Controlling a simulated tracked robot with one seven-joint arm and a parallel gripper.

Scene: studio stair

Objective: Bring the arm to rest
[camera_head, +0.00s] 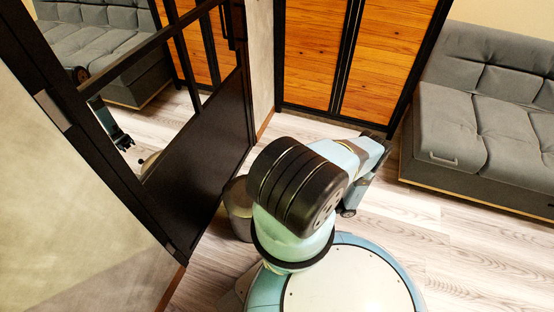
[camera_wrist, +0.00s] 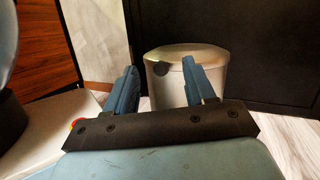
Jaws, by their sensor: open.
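My gripper (camera_wrist: 162,83) shows in the wrist view with its two blue-grey fingers spread apart and nothing between them. Beyond the fingers stands a light metal bin (camera_wrist: 215,62) with a rounded lid, apart from the gripper as far as I can tell. In the head view my arm reaches away from my round base and bends over it. The gripper's fingertips are not clear there, hidden behind my own arm links.
A dark-framed door (camera_head: 205,150) with glass stands at the left. The bin (camera_head: 238,208) is between it and my base. A wooden cabinet (camera_head: 395,60) is at the back, a grey sofa (camera_head: 450,125) at the right. Pale floor (camera_head: 470,245) is clear at the right.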

